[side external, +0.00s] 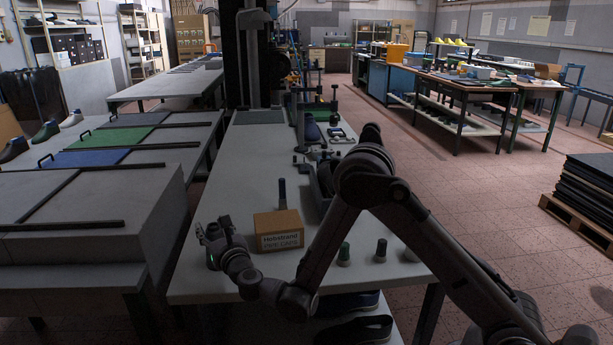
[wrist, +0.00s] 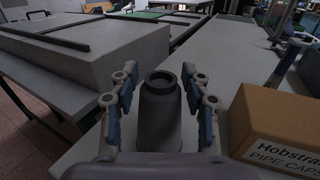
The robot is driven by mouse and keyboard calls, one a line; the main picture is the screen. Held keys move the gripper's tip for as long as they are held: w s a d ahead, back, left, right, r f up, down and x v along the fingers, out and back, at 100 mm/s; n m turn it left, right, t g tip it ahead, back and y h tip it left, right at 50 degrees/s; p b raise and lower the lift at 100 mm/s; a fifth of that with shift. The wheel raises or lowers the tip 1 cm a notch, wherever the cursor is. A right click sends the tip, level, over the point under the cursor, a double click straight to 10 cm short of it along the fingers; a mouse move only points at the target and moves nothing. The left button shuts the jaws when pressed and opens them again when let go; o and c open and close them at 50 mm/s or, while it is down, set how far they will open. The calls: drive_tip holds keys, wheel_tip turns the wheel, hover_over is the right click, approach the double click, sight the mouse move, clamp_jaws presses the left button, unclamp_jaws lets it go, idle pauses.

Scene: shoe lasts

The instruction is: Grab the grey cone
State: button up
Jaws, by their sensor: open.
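A dark grey cone (wrist: 160,115) with a narrower, hollow-looking top stands upright in the middle of the wrist view. My gripper (wrist: 158,82) is open, with one finger to the left and one to the right of this cone. Gaps show on both sides, at least near the cone's top; its base is hidden. In the side external view my gripper (side external: 214,230) is low at the left edge of the pale table, and I cannot make out that cone there. Another dark grey cone (side external: 381,251) stands near the table's front right.
A cardboard box (side external: 279,231) labelled pipe caps is close right of my gripper, with a blue-grey upright piece (side external: 282,193) behind it. A green-topped cone (side external: 344,254) stands beside the right-hand grey cone. A grey bench (side external: 95,215) lies left across a gap.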

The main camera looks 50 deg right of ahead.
drive_tip(key=shift+x, duration=1.9)
clamp_jaws()
